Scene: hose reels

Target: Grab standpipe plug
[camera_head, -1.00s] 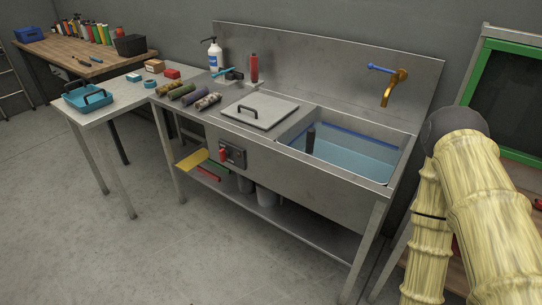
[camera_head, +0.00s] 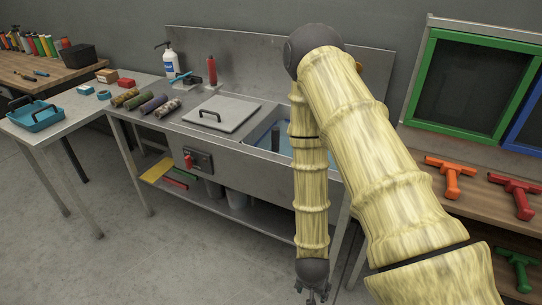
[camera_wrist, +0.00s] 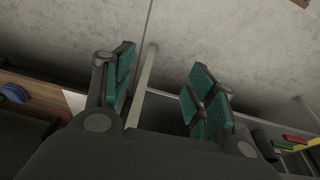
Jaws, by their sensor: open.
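The standpipe plug (camera_head: 275,138) is a dark upright tube standing in the sink basin (camera_head: 258,133) of the steel bench. In the head view my arm hides the right part of the basin, and only the tube's upper part shows. My gripper (camera_head: 312,293) hangs low in front of the bench, near the picture's bottom edge, well below and to the right of the plug. In the wrist view my gripper (camera_wrist: 163,88) has its green-padded fingers apart with nothing between them. The plug does not show there.
A grey lid (camera_head: 222,114) with a black handle lies left of the basin. A wooden bench (camera_head: 480,190) with orange and red tools is at right. The floor in front is clear.

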